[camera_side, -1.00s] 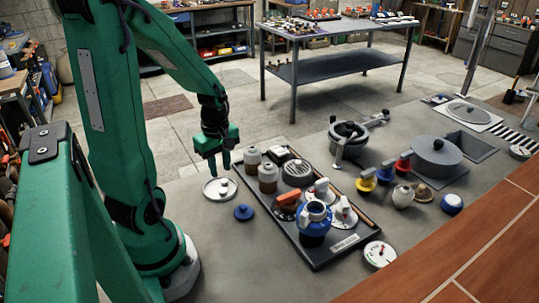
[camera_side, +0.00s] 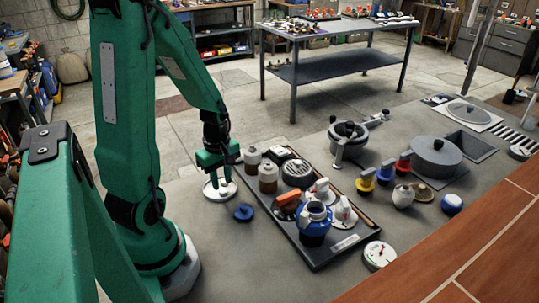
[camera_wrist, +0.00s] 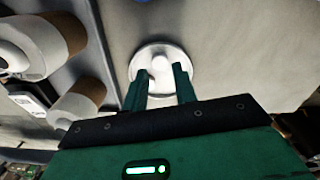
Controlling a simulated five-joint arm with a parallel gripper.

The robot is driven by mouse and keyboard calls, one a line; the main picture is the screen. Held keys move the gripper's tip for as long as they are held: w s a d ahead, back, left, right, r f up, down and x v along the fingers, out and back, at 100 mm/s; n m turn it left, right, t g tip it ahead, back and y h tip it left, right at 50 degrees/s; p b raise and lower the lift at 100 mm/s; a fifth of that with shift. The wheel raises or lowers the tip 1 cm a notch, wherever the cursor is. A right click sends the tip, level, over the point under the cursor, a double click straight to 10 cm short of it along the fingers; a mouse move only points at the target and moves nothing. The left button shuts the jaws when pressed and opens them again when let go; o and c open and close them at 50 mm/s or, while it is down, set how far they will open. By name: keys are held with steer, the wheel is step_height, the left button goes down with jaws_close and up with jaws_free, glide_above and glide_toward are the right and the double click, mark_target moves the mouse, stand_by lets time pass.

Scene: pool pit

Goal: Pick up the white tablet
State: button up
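The white tablet (camera_wrist: 160,64) is a small pale round piece in the middle of a shiny white round dish (camera_wrist: 145,56). In the side view the dish (camera_side: 209,193) lies flat on the grey deck, left of the black tray, and my fingers partly hide the tablet. My gripper (camera_side: 220,182) points down over the dish, its fingertips very low. In the wrist view my gripper (camera_wrist: 158,75) is open, with its two green fingers apart over the near half of the dish. The tablet shows between and just beyond the tips; I cannot tell whether they touch anything.
A blue cap (camera_side: 243,213) lies just right of the dish. The black tray (camera_side: 318,264) holds brown-and-white jars (camera_side: 268,180), a blue pot (camera_side: 314,224) and other parts close to my gripper's right. The deck in front of the dish is clear.

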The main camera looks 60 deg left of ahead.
mark_target(223, 190)
steer(key=shift+f, duration=1.55)
jaws_close()
